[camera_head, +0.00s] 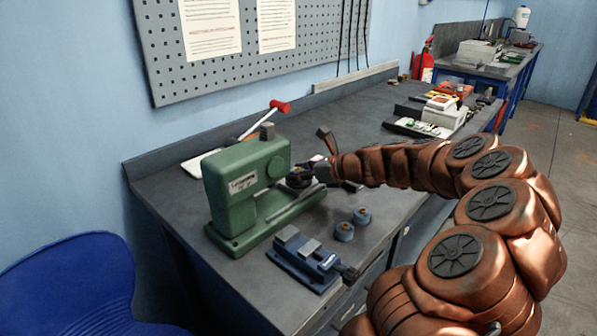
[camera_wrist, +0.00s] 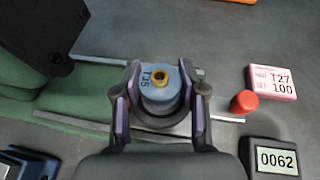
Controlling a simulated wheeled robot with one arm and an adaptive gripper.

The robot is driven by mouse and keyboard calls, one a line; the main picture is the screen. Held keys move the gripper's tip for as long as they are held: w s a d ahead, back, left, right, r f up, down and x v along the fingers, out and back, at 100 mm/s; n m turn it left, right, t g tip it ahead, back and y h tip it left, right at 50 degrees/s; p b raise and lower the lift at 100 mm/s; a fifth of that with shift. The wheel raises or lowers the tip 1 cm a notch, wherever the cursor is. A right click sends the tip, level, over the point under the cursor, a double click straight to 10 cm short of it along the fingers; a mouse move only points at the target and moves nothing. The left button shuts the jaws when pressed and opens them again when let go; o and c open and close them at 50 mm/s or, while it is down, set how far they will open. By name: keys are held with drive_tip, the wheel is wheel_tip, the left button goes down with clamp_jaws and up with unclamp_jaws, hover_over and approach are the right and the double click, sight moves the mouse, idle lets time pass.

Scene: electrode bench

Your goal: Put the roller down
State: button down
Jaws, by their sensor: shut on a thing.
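A blue-grey roller (camera_wrist: 160,92) marked T35, with a brass-coloured centre, is between the fingers of my gripper (camera_wrist: 160,84) in the wrist view. The fingers have purple pads and are shut on its sides. In the head view, my gripper (camera_head: 316,168) is at the front end of a green machine (camera_head: 243,190), over its base. The held roller is mostly hidden there by the fingers. In the wrist view a dark round part shows just around the roller's lower edge; I cannot tell whether they touch.
A blue vise (camera_head: 303,260) stands in front of the machine. A lever with a red handle (camera_head: 280,107) rises behind it. Trays (camera_head: 418,129) and boxes fill the far bench.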

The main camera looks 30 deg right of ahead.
drive_tip(key=shift+f, duration=0.1)
drive_tip(key=c, duration=0.7)
unclamp_jaws()
drive_tip(key=shift+o, duration=0.2)
drive_tip(key=shift+s+d+r, duration=0.1)
drive_tip(key=shift+s+r, duration=0.05)
drive_tip(key=shift+r, duration=0.05)
drive_tip(key=v, duration=1.1)
drive_tip(key=shift+s, duration=0.35)
drive_tip(key=shift+d, duration=0.1)
